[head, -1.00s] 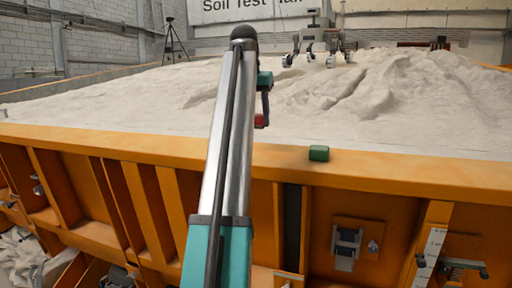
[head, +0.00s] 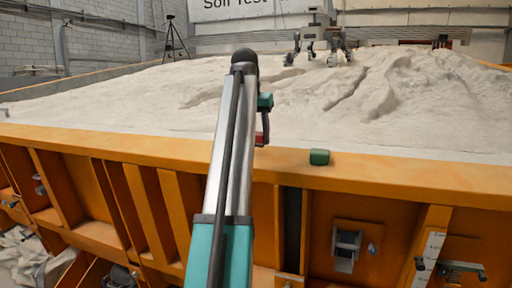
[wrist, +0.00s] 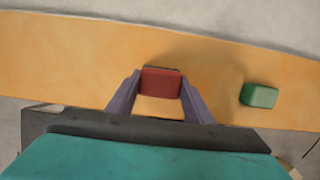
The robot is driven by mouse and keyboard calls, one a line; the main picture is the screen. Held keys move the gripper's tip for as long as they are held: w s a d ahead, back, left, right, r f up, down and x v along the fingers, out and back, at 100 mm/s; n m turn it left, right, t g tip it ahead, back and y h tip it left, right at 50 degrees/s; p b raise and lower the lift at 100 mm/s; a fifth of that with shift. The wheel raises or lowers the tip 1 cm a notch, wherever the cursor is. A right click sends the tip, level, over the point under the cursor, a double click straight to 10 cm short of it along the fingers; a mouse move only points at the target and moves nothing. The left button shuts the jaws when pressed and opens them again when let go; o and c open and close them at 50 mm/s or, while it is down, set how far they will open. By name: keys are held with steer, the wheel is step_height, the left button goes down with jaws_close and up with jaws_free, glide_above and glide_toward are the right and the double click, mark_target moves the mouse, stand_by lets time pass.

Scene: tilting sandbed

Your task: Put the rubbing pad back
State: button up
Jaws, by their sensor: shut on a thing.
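A red block-shaped pad (wrist: 161,83) is held between the two purple-grey fingers of my gripper (wrist: 160,80). In the head view the red pad (head: 262,138) shows partly behind my arm, low over the orange rim of the sandbed. In the wrist view it is above the orange rim (wrist: 60,65); I cannot tell whether it touches it. A green block (wrist: 259,95) sits on the rim to the right of my gripper, apart from it. The same green block (head: 319,157) shows in the head view.
Pale heaped sand (head: 400,90) fills the bed behind the rim. A small wheeled rover (head: 318,40) stands on the sand at the back. Latches and a ruler (head: 431,255) are on the orange front wall. The rim right of the green block is clear.

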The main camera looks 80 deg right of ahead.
mark_target(256, 143)
steer(key=shift+f+p, duration=0.85)
steer(key=shift+f, duration=0.9)
steer(key=shift+f, duration=0.2)
steer(key=o, duration=1)
